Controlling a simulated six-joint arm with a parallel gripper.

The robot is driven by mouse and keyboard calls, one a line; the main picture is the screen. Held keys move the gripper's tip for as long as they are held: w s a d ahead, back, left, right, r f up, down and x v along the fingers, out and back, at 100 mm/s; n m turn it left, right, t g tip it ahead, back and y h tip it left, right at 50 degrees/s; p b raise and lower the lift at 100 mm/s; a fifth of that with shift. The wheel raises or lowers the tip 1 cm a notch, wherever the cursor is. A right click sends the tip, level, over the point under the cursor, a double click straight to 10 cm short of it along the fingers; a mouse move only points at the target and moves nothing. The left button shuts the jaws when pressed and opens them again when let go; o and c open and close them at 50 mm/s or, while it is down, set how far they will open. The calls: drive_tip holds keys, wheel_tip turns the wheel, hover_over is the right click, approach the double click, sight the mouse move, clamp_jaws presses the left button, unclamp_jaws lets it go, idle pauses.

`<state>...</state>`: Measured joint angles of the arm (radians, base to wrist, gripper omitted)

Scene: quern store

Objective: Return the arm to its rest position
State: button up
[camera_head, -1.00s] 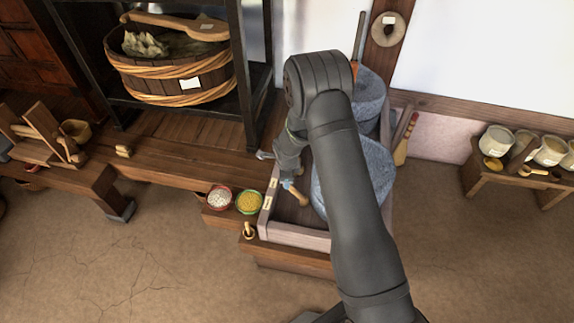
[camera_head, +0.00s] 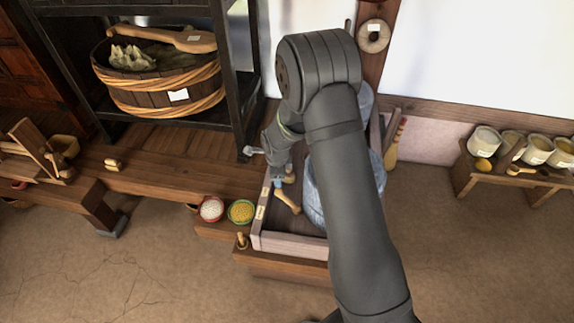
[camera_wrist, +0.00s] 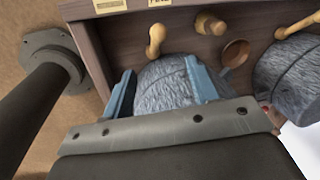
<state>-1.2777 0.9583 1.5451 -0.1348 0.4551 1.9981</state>
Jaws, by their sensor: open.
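My arm (camera_head: 340,190) rises from the bottom of the head view, bends at a high elbow and reaches down over a wooden tray. My gripper (camera_head: 279,177) is partly hidden there, low over the tray's left part. In the wrist view my gripper (camera_wrist: 162,88) has its two blue fingers wide apart. A grey round stone (camera_wrist: 165,85) shows beyond and between them, and I cannot tell whether they touch it. No object is held.
The wooden tray (camera_head: 290,243) holds grey stones and a wooden-handled tool (camera_head: 288,202). Left of it stand a white-filled bowl (camera_head: 211,209) and a yellow-filled bowl (camera_head: 241,212). A shelf with a tub (camera_head: 165,88) stands behind. A low bench (camera_head: 510,172) with pots is right.

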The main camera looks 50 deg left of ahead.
sight(278, 195)
idle(0.3)
drive_tip(key=a+f, duration=0.1)
drive_tip(key=f, duration=0.4)
drive_tip(key=w+f, duration=0.1)
drive_tip(key=f, duration=0.5)
drive_tip(key=a+f, duration=0.1)
drive_tip(key=f, duration=0.5)
drive_tip(key=shift+w+a+f, duration=0.1)
drive_tip(key=shift+w+a, duration=0.25)
drive_tip(key=shift+w, duration=0.05)
wheel_tip(278, 195, up, 18)
drive_tip(key=s+d, duration=0.2)
drive_tip(key=d, duration=0.1)
drive_tip(key=a+f, duration=0.1)
drive_tip(key=f, duration=0.5)
drive_tip(key=w+a+f, duration=0.1)
drive_tip(key=f, duration=0.5)
drive_tip(key=w+a+f, duration=0.1)
drive_tip(key=f, duration=0.5)
drive_tip(key=shift+s, duration=0.1)
drive_tip(key=shift+s+d+n, duration=0.25)
drive_tip(key=shift+n, duration=0.35)
drive_tip(key=shift+s+d+n, duration=0.2)
drive_tip(key=shift+d+n, duration=0.05)
drive_tip(key=shift+n, duration=0.35)
drive_tip(key=shift+s, duration=0.1)
